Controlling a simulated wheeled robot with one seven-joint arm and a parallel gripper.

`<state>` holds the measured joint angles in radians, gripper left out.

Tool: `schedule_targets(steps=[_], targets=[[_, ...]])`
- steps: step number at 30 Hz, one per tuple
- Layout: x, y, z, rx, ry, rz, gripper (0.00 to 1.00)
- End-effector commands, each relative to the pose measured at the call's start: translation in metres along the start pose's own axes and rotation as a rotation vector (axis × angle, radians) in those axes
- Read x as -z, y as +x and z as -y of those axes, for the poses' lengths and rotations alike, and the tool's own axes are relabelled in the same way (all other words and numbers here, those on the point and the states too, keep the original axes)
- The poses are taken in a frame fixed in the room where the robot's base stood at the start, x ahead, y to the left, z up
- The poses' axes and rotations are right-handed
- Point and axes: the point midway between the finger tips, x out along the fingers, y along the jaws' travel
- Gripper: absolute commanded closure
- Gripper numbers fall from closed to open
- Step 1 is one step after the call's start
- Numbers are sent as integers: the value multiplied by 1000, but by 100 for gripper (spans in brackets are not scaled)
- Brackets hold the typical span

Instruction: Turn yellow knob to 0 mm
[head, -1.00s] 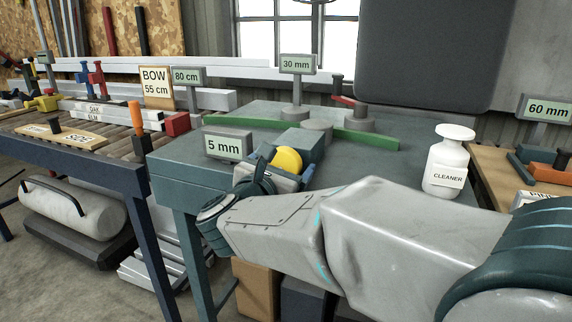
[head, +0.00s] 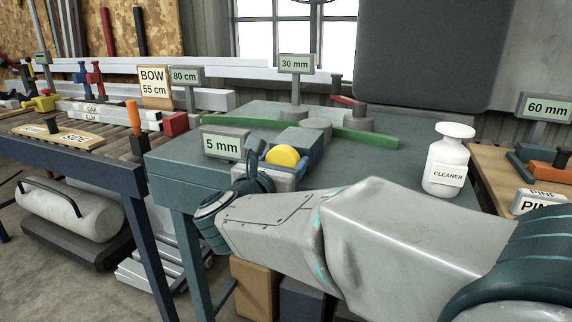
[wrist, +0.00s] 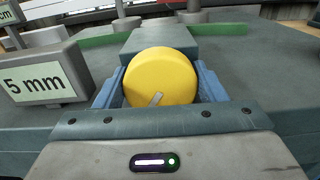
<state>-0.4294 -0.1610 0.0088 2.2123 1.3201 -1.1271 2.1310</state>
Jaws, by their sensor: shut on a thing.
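The yellow knob (wrist: 160,75) is a round disc with a grey pointer mark on its lower part, slanting to the upper right. It also shows in the head view (head: 282,156). My gripper (wrist: 158,88) is shut on the knob, with one blue finger on its left side and one on its right. The display (wrist: 45,78) to the left of the knob reads 5 mm, and it shows in the head view too (head: 221,144). The knob's back is hidden.
The knob's teal bench (head: 205,180) carries a 30 mm display (head: 296,64) and a green strip (head: 366,139) behind. A 60 mm display (head: 545,106) is farther right. A roller table is at left.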

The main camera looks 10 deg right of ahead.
Motion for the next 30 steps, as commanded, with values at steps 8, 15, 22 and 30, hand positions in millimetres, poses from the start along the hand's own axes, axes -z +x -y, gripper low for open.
schedule_targets(steps=[8,15,22,30], targets=[[3,0,1,5,-220,-5,59],[3,0,0,4,-380,-6,59],[4,0,-1,3,-472,-7,59],[4,0,-1,2,-507,-7,59]])
